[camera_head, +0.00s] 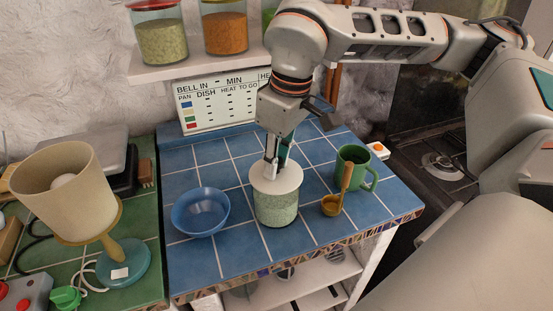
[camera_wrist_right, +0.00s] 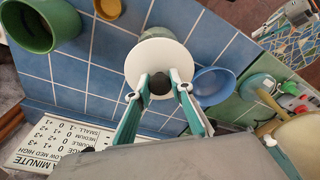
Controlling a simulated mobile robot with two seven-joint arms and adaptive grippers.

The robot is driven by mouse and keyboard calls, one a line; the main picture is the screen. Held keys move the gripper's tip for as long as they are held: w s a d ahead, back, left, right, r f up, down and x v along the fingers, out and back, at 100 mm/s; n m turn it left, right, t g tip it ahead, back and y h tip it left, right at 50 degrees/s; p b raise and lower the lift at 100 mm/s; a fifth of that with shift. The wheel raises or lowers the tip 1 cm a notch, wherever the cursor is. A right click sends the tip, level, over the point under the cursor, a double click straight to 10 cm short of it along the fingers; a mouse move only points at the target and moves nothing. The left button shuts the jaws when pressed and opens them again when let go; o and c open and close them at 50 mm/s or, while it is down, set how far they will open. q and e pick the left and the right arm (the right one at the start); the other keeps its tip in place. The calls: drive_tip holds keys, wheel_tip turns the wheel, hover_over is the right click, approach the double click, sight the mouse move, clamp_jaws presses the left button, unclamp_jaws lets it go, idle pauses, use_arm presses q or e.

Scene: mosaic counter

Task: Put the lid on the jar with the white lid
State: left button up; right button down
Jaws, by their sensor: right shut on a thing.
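The jar (camera_head: 277,211) is clear glass with pale green contents and stands upright on the blue tiled counter. The round white lid (camera_head: 288,181) is level over the jar's mouth, at or just above the rim; I cannot tell whether it is fully seated. My right gripper (camera_head: 271,168) points down over it. In the right wrist view, the gripper (camera_wrist_right: 160,82) is shut on the dark knob of the white lid (camera_wrist_right: 160,56). The jar (camera_wrist_right: 238,50) shows partly there, mostly hidden behind the lid.
A blue bowl (camera_head: 200,212) stands close left of the jar. A wooden ladle (camera_head: 332,205) and green mug (camera_head: 355,165) are to the right. A lamp (camera_head: 65,180) stands farther left.

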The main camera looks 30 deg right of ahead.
drive_tip(key=c, duration=1.7)
unclamp_jaws()
drive_tip(key=o, duration=0.5)
